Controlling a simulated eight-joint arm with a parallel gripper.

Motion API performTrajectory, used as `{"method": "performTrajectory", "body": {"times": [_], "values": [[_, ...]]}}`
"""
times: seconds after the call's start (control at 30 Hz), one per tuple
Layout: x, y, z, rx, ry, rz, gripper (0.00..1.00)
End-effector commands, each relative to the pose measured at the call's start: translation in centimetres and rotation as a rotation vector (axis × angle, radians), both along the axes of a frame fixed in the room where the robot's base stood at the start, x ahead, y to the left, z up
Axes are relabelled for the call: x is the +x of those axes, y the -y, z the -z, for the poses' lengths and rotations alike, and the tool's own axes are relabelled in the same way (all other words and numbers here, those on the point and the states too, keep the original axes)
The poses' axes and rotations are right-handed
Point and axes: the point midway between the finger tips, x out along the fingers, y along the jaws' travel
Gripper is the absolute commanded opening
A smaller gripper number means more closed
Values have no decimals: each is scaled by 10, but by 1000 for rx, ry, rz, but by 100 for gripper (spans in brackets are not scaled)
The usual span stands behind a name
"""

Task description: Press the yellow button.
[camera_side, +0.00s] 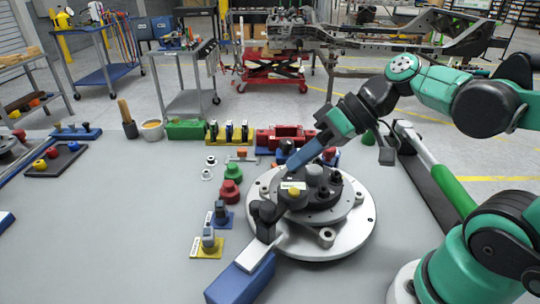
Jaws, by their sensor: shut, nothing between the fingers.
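A small yellow button (293,191) sits on top of a dark round housing on the round metal fixture (354,228), near the middle of the table. A pale label plate lies just behind it. My gripper (290,167) reaches in from the right, its blue end pointing down and left. Its fingers are shut and empty. The tip shows just above and behind the yellow button in the picture; a gap seems to lie between them, but I cannot tell its depth. A grey domed knob (314,174) stands right beside the button.
A blue block with a black clamp (240,277) adjoins the fixture at front left. Green (233,172) and red (230,191) knobs stand left of it. A dark tray (55,160) with coloured knobs lies far left. Bins line the back. The left-centre table is clear.

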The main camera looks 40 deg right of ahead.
Motion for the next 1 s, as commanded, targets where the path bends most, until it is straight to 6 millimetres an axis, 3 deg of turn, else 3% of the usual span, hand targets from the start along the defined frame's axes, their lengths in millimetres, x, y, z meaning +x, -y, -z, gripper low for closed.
{"method": "performTrajectory", "body": {"times": [0.3, 1.0], "values": [[0, 0, 23, 0, 0, 0, 0], [0, 0, 25, 0, 0, 0, 0]]}}
